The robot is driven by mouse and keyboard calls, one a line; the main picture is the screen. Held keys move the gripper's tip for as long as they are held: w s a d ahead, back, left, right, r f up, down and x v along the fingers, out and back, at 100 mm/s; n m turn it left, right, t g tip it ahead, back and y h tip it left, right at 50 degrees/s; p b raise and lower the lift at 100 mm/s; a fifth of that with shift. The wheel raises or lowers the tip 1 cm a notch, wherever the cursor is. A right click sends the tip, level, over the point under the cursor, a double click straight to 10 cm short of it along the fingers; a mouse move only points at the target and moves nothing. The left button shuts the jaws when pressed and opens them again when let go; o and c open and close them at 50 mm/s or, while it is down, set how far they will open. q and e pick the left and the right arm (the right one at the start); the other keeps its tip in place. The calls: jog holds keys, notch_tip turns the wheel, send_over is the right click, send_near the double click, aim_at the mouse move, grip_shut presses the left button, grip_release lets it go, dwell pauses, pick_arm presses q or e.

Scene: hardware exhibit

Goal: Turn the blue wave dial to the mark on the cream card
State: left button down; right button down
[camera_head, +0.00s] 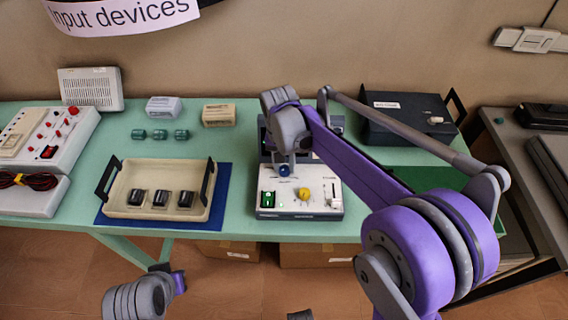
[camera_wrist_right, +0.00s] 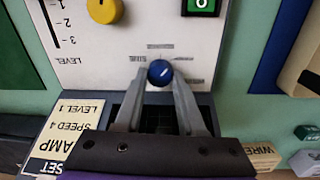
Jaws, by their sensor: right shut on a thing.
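The blue dial (camera_wrist_right: 160,72) is a small round knob on the white front panel (camera_wrist_right: 120,30) of an instrument. It carries a short white line, and printed marks too small to read lie around it. My right gripper (camera_wrist_right: 160,80) is shut on the dial, one finger at each side. In the head view the dial (camera_head: 284,170) shows just below the right wrist. The cream card (camera_wrist_right: 72,135) stands beside the gripper in the wrist view, upside down, reading LEVEL 1 and SPEED 4; its other lines are partly hidden.
The panel also has a yellow knob (camera_wrist_right: 103,10), a green switch (camera_wrist_right: 203,6) and a level slider (camera_head: 332,194). A cream tray (camera_head: 130,172) with black pieces stands left on a blue mat (camera_head: 224,190). A black box (camera_head: 405,120) stands behind right.

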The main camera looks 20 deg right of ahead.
aim_at(282, 167)
jog(key=shift+m, duration=0.6)
jog(key=c, duration=0.8)
grip_release()
jog(key=r, duration=0.7)
jog(key=r+p, duration=0.1)
jog(key=r, duration=0.2)
jog(key=shift+w+a+r, duration=0.15)
jog(key=shift+a+r, duration=0.1)
jog(key=shift+r, duration=0.15)
